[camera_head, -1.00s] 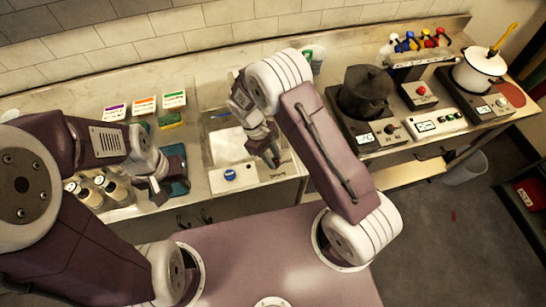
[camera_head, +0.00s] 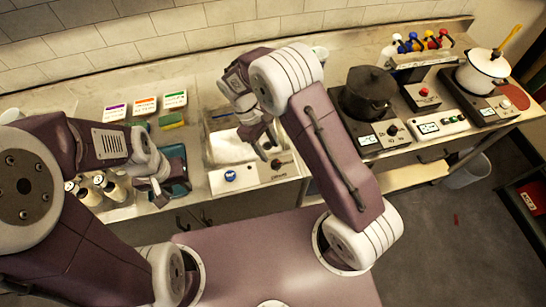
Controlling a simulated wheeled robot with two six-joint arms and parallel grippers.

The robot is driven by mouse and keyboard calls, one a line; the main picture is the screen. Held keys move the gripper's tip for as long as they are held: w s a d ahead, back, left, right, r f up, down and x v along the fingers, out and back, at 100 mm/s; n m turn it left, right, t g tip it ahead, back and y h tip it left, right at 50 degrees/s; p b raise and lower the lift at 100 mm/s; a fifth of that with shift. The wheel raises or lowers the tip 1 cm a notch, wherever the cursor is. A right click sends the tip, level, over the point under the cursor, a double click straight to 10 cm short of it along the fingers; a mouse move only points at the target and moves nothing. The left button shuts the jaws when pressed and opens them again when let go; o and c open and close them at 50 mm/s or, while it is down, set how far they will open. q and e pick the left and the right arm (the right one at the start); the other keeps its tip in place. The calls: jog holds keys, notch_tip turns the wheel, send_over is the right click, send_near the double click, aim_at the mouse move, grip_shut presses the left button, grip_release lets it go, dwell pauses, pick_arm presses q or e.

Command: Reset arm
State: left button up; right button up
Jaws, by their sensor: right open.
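My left gripper (camera_head: 166,191) is at the left, over a dark teal tray (camera_head: 178,160) near the counter's front edge. Its fingers are small here and I cannot tell whether they are open or shut. My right gripper (camera_head: 267,150) points down above the front of the white sink-like unit (camera_head: 228,150) in the middle of the counter. Its fingers are apart and nothing shows between them. The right forearm hides part of the counter behind it.
Bottles (camera_head: 112,190) stand beside the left gripper. Labelled cards (camera_head: 145,105) and sponges are behind. A blue button (camera_head: 230,176) sits on the unit's front. To the right are a black pot (camera_head: 367,92) and a white pot (camera_head: 484,70) on hotplates, and a red button (camera_head: 424,92).

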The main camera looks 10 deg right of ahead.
jog(key=v, duration=0.3)
jog(key=shift+r, duration=0.1)
dwell(0.3)
jog(key=s+d+r+m+y+b, duration=0.1)
jog(key=s+d+r+m, duration=0.15)
jog(key=d+r, duration=0.5)
jog(key=s+d+f+m+t+y, duration=0.2)
jog(key=s+f+m+t, duration=0.2)
jog(key=s+m, duration=0.3)
jog(key=shift+s+d+f+b, duration=0.3)
jog(key=shift+s+f, duration=0.5)
jog(key=shift+s, duration=0.1)
